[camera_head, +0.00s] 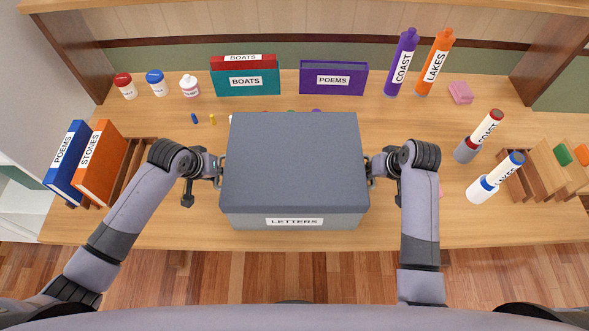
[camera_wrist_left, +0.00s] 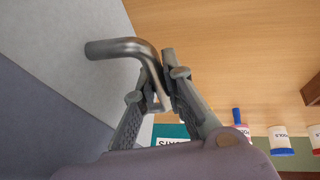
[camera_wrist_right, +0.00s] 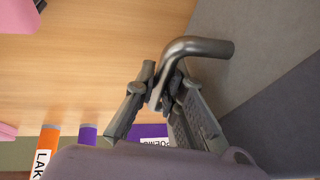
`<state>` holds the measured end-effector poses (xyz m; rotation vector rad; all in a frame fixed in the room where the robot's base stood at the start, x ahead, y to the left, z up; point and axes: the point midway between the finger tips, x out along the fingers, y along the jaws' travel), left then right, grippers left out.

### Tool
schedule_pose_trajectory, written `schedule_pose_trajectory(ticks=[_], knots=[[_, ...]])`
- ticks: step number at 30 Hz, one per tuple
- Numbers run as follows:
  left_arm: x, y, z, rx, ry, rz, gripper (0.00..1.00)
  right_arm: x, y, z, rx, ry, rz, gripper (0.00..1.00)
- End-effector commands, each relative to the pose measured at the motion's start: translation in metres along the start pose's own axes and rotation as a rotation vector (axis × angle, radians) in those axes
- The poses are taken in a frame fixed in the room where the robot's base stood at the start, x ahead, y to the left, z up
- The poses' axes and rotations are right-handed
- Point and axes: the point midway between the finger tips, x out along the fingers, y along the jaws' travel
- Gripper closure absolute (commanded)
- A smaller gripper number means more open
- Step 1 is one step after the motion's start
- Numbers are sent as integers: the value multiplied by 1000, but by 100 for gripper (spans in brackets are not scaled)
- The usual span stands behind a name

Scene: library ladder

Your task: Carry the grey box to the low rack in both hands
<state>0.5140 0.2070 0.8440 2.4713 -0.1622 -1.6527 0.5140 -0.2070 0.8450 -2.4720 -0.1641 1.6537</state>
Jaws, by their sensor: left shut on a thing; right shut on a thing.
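The grey box (camera_head: 293,165), with a darker lid and a LETTERS label (camera_head: 294,222) on its front, is in the middle of the head view, over the desk. I cannot tell whether its bottom touches the desk. My left gripper (camera_head: 217,170) is shut on the metal handle at the box's left side; the bent handle (camera_wrist_left: 125,48) shows between its fingers in the left wrist view. My right gripper (camera_head: 371,170) is shut on the right handle (camera_wrist_right: 205,47), seen in the right wrist view. I cannot pick out the low rack for sure.
A wooden rack (camera_head: 129,180) with POEMS and STONES books stands left; a slotted wooden rack (camera_head: 537,172) stands right. Bottles, jars and the upright books (camera_head: 333,78) line the back. Small items behind the box are partly hidden. Wooden floor (camera_head: 290,275) lies before the desk.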

Motion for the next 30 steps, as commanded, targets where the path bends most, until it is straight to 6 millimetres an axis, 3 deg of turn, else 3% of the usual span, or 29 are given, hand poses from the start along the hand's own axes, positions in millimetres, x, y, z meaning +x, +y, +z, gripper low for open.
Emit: schedule_pose_trajectory(ticks=[21, 30], knots=[[-42, 9, -20, 2, 7, 0, 100, -42, -8, -20, 2, 9, 2, 100], [-48, 10, -22, 2, 6, 0, 100, -48, -9, -22, 2, 9, 3, 100]])
